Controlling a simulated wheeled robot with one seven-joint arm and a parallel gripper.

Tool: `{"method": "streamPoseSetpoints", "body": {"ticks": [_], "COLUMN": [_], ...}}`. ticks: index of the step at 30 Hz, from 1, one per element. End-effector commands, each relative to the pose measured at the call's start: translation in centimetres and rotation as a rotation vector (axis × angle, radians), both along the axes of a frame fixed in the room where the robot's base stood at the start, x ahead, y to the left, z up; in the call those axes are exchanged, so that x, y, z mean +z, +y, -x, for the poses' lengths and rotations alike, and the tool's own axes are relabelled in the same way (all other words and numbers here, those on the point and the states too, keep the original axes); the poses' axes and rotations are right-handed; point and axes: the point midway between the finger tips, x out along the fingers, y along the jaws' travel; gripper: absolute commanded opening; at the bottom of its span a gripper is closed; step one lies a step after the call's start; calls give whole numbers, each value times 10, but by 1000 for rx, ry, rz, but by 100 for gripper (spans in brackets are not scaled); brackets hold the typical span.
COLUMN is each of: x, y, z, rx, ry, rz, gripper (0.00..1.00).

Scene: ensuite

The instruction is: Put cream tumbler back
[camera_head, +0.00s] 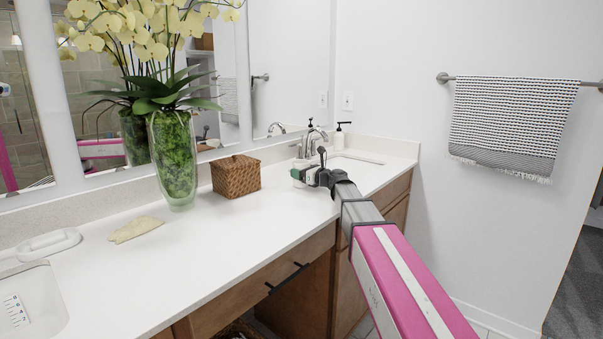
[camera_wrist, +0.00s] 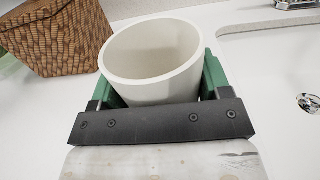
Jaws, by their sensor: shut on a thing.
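The cream tumbler (camera_wrist: 152,85) fills the middle of the wrist view, its open mouth facing up and empty inside. My gripper (camera_wrist: 152,90) is shut on it, with a green finger against each side. In the head view my gripper (camera_head: 309,177) is over the counter at the near left of the far sink, and a small part of the tumbler (camera_head: 298,172) shows beside it. The tumbler looks upright. I cannot tell whether its base touches the white counter (camera_head: 250,218), as the gripper hides its lower part.
A woven basket (camera_head: 236,176) stands left of the tumbler; it also shows in the wrist view (camera_wrist: 58,38). A glass vase (camera_head: 174,160) with orchids is farther left. The far sink (camera_head: 352,162), faucet (camera_head: 312,140) and soap bottle (camera_head: 340,137) are close on the right.

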Motion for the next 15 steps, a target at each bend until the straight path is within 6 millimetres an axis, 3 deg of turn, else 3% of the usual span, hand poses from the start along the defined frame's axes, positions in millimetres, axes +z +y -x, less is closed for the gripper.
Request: {"method": "streamPoseSetpoints", "body": {"ticks": [2,3,5,15], "x": [-2,-2,-2,0], "y": [0,0,0,0], "z": [0,0,0,0], "rx": [0,0,0,0], "ry": [1,1,0,0], "rz": [-1,-1,0,0], "gripper": [25,77,96,96]}}
